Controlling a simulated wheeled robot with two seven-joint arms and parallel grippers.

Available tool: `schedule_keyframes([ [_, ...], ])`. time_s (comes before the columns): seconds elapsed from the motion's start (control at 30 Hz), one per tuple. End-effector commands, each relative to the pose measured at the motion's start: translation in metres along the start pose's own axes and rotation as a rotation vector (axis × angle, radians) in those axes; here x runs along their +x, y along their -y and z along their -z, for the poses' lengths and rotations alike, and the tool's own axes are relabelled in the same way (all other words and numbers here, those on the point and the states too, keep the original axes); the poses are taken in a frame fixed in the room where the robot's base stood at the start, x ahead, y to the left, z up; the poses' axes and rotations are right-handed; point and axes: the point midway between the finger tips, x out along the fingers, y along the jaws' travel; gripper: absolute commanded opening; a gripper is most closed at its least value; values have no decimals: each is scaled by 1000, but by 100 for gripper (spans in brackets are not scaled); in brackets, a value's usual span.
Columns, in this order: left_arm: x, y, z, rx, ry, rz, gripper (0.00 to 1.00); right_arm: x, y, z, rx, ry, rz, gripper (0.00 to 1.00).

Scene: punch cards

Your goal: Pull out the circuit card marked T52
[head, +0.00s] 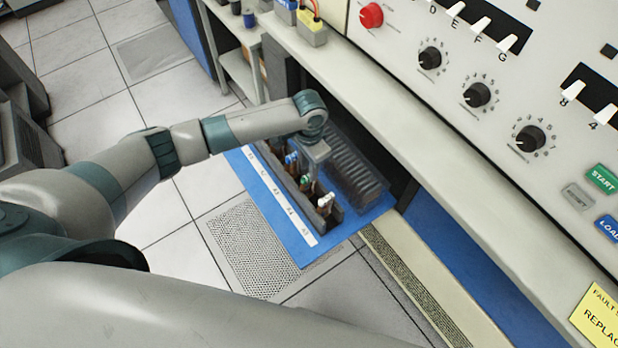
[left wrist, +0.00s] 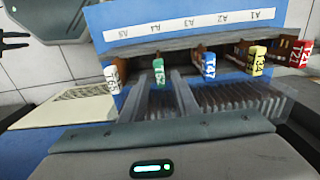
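The green card (left wrist: 158,70) stands in the card rack (left wrist: 190,47); its small label seems to read T52. In the head view the green card (head: 305,183) is just below my left gripper (head: 313,160). My left gripper (left wrist: 162,82) is open in the left wrist view, its two fingers apart and pointing at the green card, one toward each side. I cannot tell whether they touch it. What looks like my right gripper (left wrist: 16,40) is at the left wrist view's left edge, cut off, fingers apart.
A white card (left wrist: 112,79), a blue card (left wrist: 208,66), a yellow card (left wrist: 257,60) and a red card (left wrist: 302,54) stand in the same row. Dark ribbed fins (head: 352,172) lie behind. The console ledge (head: 440,140) overhangs to the right.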

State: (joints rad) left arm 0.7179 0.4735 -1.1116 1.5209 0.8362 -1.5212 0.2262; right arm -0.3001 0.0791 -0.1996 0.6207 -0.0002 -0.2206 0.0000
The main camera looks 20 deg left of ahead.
Motion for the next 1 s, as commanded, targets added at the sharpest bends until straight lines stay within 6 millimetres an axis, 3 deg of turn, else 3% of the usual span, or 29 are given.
schedule_keyframes([
  [0.3,24,0,1,0,-1,0,28,7,0,-1,0,0,0,31],
  [0.77,28,0,0,0,0,0,28,8,0,-1,0,0,0,31],
  [0.9,28,0,0,0,0,0,0,8,0,-1,-1,0,0,31],
  [1.0,28,0,0,0,0,0,0,8,0,-1,-1,0,0,31],
])
